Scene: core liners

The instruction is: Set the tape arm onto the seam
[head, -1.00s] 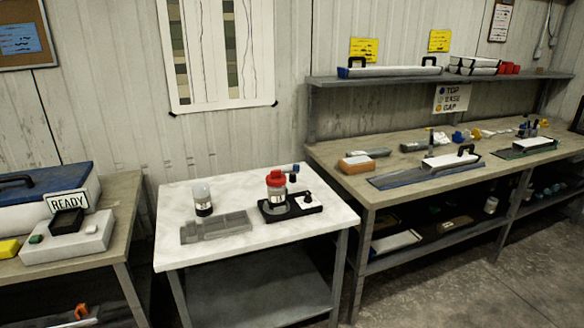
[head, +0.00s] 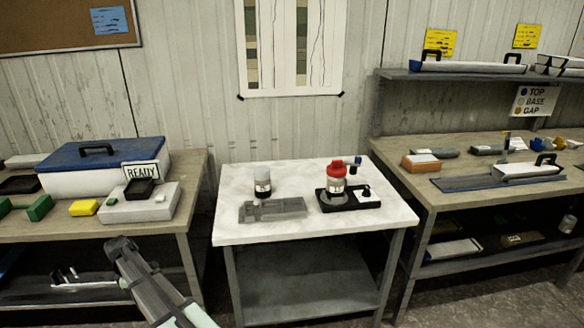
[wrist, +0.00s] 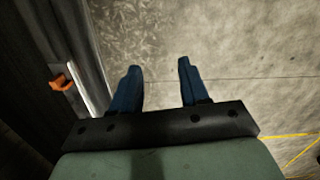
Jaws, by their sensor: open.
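My gripper (wrist: 160,70) shows in the wrist view with two blue fingers apart and nothing between them, above bare floor. Part of my arm shows at the lower left of the head view, away from the work on the benches. On the right bench lies a long dark-blue tray (head: 462,184). A white block with a black handle (head: 527,171) sits on it, and a thin upright post (head: 506,146) stands near its back edge. I cannot tell which part is the tape arm. The seam is too small to make out.
A white-topped table (head: 300,232) holds a grey tray (head: 262,211), a pale jar and a black stand with a red-capped jar (head: 337,180). The left bench carries a blue-lidded case (head: 100,165) and a READY sign. A shelf (head: 470,76) overhangs the right bench.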

